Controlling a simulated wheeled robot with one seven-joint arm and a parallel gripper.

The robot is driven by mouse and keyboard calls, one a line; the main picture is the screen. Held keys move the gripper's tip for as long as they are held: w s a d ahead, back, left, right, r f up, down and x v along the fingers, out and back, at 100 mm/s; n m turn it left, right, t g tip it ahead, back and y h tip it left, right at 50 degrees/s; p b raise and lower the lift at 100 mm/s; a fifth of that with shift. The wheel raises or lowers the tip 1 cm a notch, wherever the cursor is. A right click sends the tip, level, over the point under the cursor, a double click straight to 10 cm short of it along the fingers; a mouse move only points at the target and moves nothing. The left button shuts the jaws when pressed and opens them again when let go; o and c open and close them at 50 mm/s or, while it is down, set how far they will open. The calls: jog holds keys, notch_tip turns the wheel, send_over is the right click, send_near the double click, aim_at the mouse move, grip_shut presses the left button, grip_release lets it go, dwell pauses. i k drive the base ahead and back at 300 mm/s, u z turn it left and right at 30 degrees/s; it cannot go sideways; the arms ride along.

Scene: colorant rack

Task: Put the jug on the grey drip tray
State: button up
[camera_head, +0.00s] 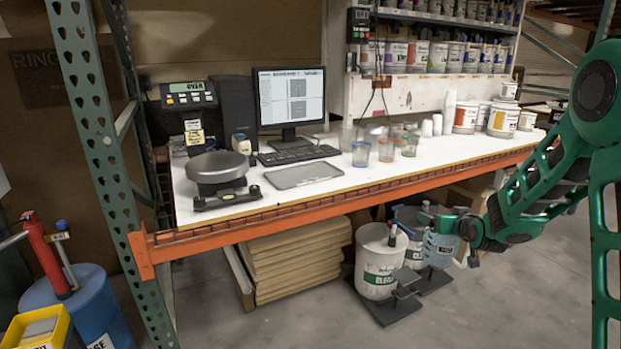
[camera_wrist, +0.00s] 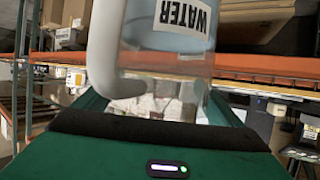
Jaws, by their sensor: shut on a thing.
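The jug (camera_head: 439,249) is a clear container with a label, held below bench height in front of the bench's right half. In the wrist view the jug (camera_wrist: 139,39) fills the upper middle, with a white handle and a "WATER" label. My gripper (camera_head: 466,230) is at its right side in the head view, shut on it. The jug looks roughly upright; the exact grip on it is partly hidden. The grey drip tray (camera_head: 303,175) lies flat and empty on the white bench top, in front of the keyboard, up and left of the jug.
A scale (camera_head: 218,171) stands left of the tray. Several plastic cups (camera_head: 386,150) stand to its right. The bench has an orange front beam (camera_head: 340,206). White buckets (camera_head: 380,262) with black stands are on the floor behind the jug. Bare bench top (camera_head: 340,182) shows around the tray.

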aim_at(309, 176)
jog(key=z, duration=0.35)
jog(key=i, duration=1)
jog(key=u, duration=0.35)
